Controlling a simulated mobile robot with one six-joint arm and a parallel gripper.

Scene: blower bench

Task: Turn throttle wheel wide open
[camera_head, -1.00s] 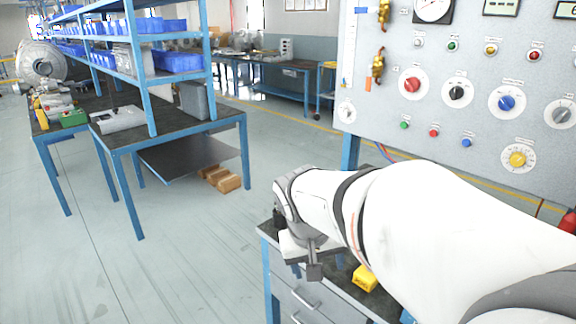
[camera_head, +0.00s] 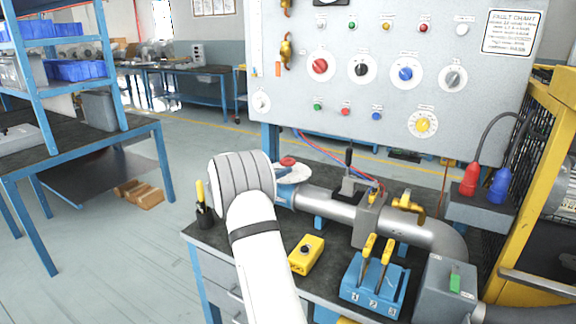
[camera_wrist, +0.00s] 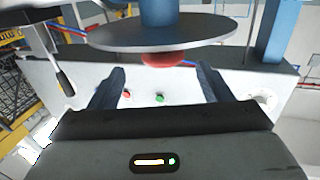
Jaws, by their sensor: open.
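A pale, flat round disc (camera_head: 298,175) with a red cap (camera_head: 288,161) sits at the left end of the grey pipe on the bench; I take it for the throttle wheel. In the wrist view, which looks upside down, the grey disc (camera_wrist: 160,35) has a blue stem above it and the red cap (camera_wrist: 165,61) below it. My gripper (camera_wrist: 160,72) is open, its two dark fingers on either side of the red cap in the picture. I cannot tell whether they touch the wheel. In the head view my wrist hides the fingers and part of the disc.
A grey pipe (camera_head: 330,203) runs right from the wheel. A yellow box (camera_head: 306,255) with a black button and a blue stand (camera_head: 373,290) with yellow-handled tools are in front. A dark cup (camera_head: 204,214) stands left. The control panel (camera_head: 400,110) rises behind.

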